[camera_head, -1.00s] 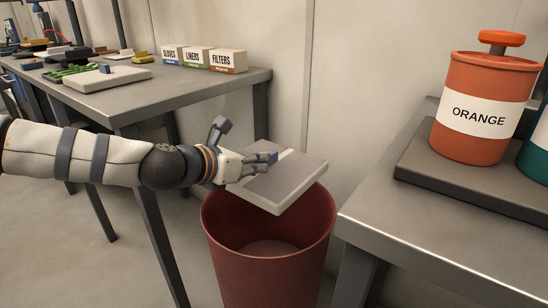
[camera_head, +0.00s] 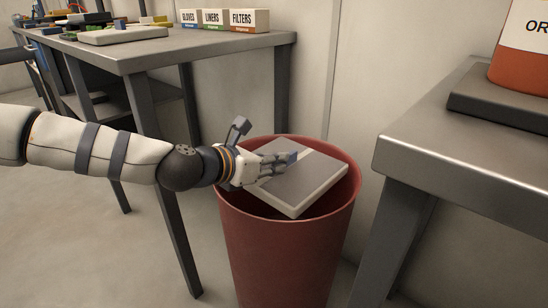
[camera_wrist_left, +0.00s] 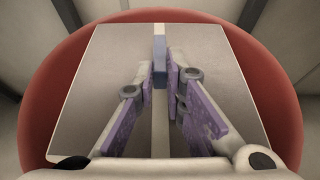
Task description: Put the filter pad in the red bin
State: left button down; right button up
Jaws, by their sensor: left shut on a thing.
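The filter pad is a flat grey square slab (camera_head: 305,185) with a pale stripe and a small blue tab. It is at the mouth of the red bin (camera_head: 285,255), tilted, with its lower edge about level with or inside the rim. My left gripper (camera_head: 285,160) is shut on the pad's blue tab. In the left wrist view the fingers pinch the blue tab (camera_wrist_left: 160,60) and the pad (camera_wrist_left: 215,80) lies over the round red bin (camera_wrist_left: 285,90). The bin's inside is mostly hidden by the pad. My right gripper is not in view.
A steel table (camera_head: 130,55) at the back left holds boxes marked gloves, liners and filters (camera_head: 243,20), with other items. Another steel table (camera_head: 450,140) on the right bears an orange canister (camera_head: 520,65) on a dark tray. The bin stands between the tables.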

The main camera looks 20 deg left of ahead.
pick_arm(q)
jog(key=c, duration=1.6)
grip_release()
notch_tip(320, 180, up, 7)
jog(key=p, duration=0.5)
jog(key=shift+p, duration=0.3)
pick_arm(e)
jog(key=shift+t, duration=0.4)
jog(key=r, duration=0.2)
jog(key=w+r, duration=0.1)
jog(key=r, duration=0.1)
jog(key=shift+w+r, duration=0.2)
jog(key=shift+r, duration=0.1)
pick_arm(q)
jog(key=shift+f, duration=0.1)
